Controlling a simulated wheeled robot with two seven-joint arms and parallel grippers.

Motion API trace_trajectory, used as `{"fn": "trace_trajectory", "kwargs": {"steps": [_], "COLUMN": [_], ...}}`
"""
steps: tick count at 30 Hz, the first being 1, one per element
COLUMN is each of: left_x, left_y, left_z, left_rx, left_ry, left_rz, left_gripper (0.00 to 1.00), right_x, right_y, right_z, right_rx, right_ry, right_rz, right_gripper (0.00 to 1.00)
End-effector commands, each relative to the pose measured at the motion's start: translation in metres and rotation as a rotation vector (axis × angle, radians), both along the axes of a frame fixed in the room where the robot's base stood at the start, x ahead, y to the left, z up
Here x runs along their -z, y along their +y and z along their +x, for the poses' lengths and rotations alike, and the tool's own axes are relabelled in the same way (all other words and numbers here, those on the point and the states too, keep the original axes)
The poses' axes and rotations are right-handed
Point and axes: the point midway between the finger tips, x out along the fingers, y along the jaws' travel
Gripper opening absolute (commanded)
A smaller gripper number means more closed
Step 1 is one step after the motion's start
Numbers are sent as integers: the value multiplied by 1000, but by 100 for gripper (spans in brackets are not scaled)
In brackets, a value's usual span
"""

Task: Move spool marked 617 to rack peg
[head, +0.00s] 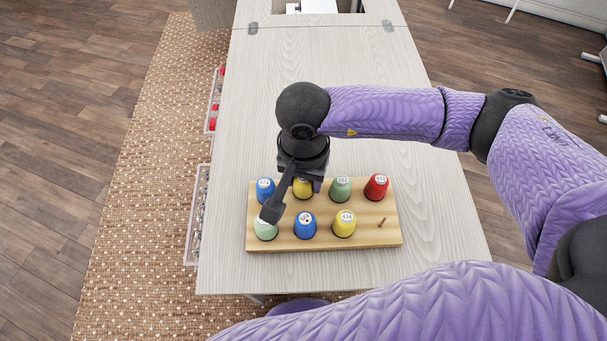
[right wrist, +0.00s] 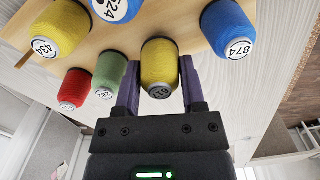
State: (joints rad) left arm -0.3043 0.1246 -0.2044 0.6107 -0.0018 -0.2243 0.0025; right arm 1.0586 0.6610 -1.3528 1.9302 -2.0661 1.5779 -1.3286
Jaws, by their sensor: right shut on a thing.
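A yellow spool (head: 303,188) is at the second place from the left in the back row of the wooden rack (head: 365,240). In the right wrist view this yellow spool (right wrist: 159,62) has a white label, partly in shadow and turned over, that may read 617. My right gripper (right wrist: 158,88) has a finger on each side of it and is shut on it. I cannot tell whether it is lifted off its peg. A bare rack peg (head: 382,222) stands at the front right of the rack; it also shows in the right wrist view (right wrist: 22,61). My left gripper is out of view.
Blue (head: 265,189), green (head: 340,188) and red (head: 376,187) spools share the back row. Green (head: 265,229), blue (head: 305,225) and yellow (head: 343,224) spools fill the front row. The pale cabinet top (head: 325,60) behind the rack is clear.

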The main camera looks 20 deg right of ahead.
Motion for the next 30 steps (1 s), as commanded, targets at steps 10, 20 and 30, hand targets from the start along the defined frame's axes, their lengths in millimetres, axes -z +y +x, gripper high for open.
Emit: {"fn": "trace_trajectory", "kwargs": {"steps": [10,20,30], "left_x": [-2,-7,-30], "left_y": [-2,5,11], "left_z": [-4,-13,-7], "left_rx": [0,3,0], "left_ry": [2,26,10], "left_rz": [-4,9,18], "left_gripper": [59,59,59], "right_x": [-1,-12,-94], "right_y": [0,0,0], "right_z": [0,1,1], "right_rx": [0,0,0], "right_ry": [0,-4,-3], "right_rz": [0,1,1], "right_gripper": [93,93,93]}}
